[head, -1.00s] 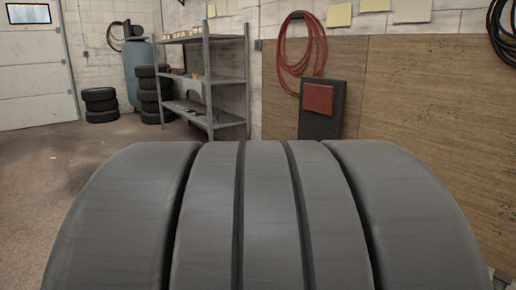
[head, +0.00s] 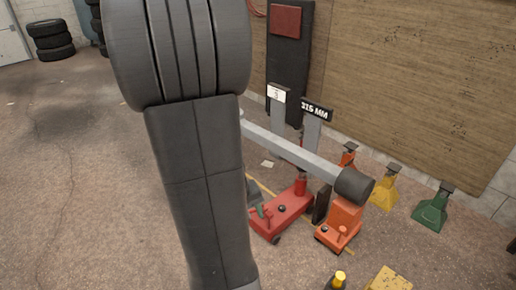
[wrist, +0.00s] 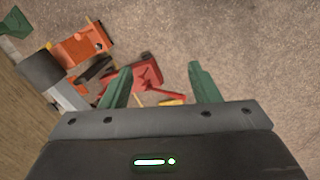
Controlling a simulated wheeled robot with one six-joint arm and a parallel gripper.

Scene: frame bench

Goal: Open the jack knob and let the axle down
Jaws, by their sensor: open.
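The axle (head: 285,146) is a grey beam with a dark round end (head: 355,184); it slants across the head view and also shows in the wrist view (wrist: 68,97). A red jack (head: 292,212) stands on the floor, its upright close below the axle; I cannot tell if they touch. A small dark knob (head: 282,209) shows on the red jack. An orange jack (head: 338,232) with a small knob stands beside it. My gripper (wrist: 159,66) has green fingers spread apart, nothing between them, with the red jack (wrist: 148,74) beyond. My arm hides part of the head view.
A board reading "315 MM" (head: 316,109) stands behind the axle. Yellow (head: 384,188) and green (head: 433,208) stands line the wooden wall (head: 420,80). A yellow block (head: 390,279) is at the bottom right. Tyres (head: 52,42) are at the far left; the left floor is clear.

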